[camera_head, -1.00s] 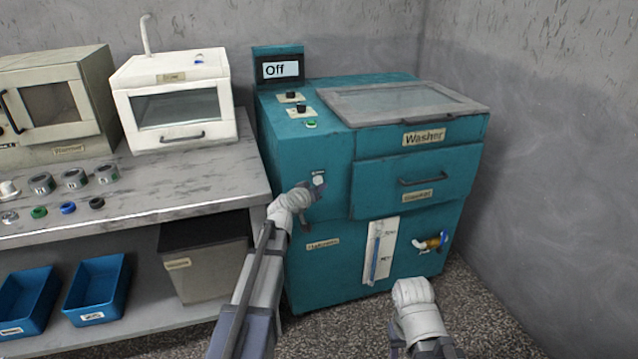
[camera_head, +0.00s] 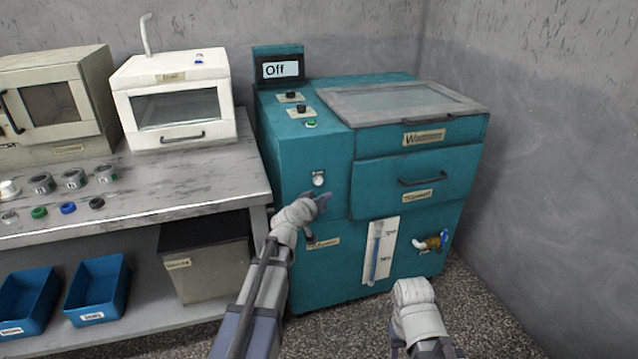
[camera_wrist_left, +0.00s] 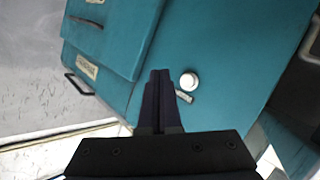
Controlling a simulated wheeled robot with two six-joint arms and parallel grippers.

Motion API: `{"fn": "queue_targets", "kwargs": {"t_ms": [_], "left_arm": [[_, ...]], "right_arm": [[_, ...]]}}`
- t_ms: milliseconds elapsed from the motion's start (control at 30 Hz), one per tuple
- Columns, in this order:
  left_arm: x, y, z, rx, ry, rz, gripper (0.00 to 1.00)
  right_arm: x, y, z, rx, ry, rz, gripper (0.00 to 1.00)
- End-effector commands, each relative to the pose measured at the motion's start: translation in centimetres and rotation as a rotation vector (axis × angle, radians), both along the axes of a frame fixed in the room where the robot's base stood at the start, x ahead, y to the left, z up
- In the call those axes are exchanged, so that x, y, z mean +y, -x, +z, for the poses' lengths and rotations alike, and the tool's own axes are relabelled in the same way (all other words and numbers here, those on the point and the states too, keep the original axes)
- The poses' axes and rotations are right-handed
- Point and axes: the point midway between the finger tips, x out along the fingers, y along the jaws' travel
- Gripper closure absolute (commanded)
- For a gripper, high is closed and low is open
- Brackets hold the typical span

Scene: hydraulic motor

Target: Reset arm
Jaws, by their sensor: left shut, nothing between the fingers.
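My left gripper (camera_head: 322,200) is in front of the teal washer (camera_head: 300,155), just below a white round knob (camera_head: 319,180) on its front panel. In the left wrist view my left gripper's fingers (camera_wrist_left: 159,78) are together and empty, pointing at the teal front beside the white knob (camera_wrist_left: 189,81). My right arm (camera_head: 415,305) shows at the lower middle of the head view; its gripper cannot be made out. The washer's display (camera_head: 281,69) reads "Off".
A grey bench (camera_head: 190,190) with white appliances, rings and small caps stands at the left. Blue bins (camera_head: 97,290) and a dark-topped box (camera_head: 205,265) sit on the shelf below. A tap (camera_head: 432,242) sticks out of the washer's lower front. Open floor lies in front.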

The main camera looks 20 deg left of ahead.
Motion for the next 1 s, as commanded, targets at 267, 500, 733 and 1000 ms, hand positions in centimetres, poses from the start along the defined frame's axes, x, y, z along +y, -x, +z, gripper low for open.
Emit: {"fn": "queue_targets", "kwargs": {"t_ms": [267, 500, 733, 1000], "left_arm": [[-2.7, 1.1, -1.1, 0.049, -0.02, -0.063, 1.0], [-13.9, 9.8, -7.9, 0.381, -0.171, -0.361, 1.0], [-18.5, 21.8, -13.7, 0.782, -0.396, -0.534, 1.0], [-17.0, 32.8, -15.5, 1.145, -0.654, -0.53, 1.0]], "right_arm": [[0.0, 0.0, 0.0, 0.0, 0.0, 0.0, 0.5], [0.0, 0.0, 0.0, 0.0, 0.0, 0.0, 0.5], [0.0, 0.0, 0.0, 0.0, 0.0, 0.0, 0.5], [0.0, 0.0, 0.0, 0.0, 0.0, 0.0, 0.5]]}}
